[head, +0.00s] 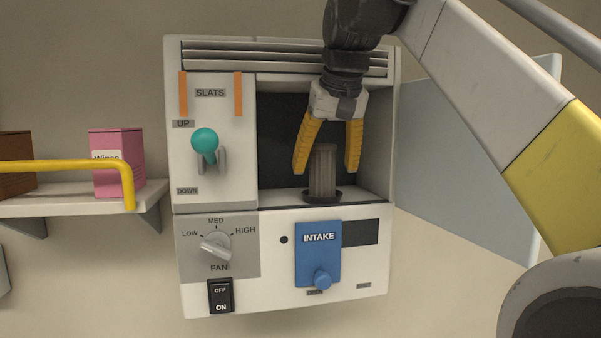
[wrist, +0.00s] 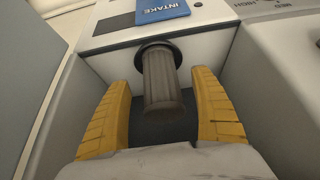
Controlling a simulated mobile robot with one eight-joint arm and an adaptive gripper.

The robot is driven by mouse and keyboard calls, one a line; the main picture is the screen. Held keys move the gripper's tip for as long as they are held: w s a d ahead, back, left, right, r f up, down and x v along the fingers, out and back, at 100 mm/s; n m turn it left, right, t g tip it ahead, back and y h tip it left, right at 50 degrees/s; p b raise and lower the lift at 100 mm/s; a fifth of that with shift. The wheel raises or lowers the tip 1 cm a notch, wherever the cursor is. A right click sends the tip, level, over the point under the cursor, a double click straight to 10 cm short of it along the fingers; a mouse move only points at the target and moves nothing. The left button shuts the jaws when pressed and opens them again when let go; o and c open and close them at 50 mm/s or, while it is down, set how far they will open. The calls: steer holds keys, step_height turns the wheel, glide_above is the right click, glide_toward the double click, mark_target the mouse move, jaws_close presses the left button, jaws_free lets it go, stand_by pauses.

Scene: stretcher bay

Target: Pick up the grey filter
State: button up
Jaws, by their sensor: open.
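The grey filter (head: 322,172) is a ribbed upright cylinder in the recess on the right of the wall unit (head: 386,150). Its foot stands in a dark round seat (head: 337,195) on the recess floor. My gripper (head: 328,170) is open and reaches down into the recess, one yellow finger on each side of the filter. In the wrist view the filter (wrist: 161,80) shows between the two fingers (wrist: 164,85), with a visible gap on both sides. I see no contact with it.
Below the recess are a blue INTAKE slide (head: 318,262), a FAN knob (head: 217,247) and an OFF/ON switch (head: 221,296). A teal-knobbed SLATS lever (head: 204,142) is to the left. A shelf (head: 68,199) with a yellow rail (head: 75,166) holds a pink wipes box (head: 118,150).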

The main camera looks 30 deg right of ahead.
mark_target(322, 177)
steer(key=x, duration=0.4)
steer(key=shift+w+d+r, duration=0.1)
steer(key=shift+w+r, duration=0.05)
steer(key=shift+s, duration=0.2)
steer(key=shift+c, duration=0.5)
steer(key=c, duration=1.3)
steer(key=shift+o, duration=0.2)
steer(key=shift+r, duration=0.1)
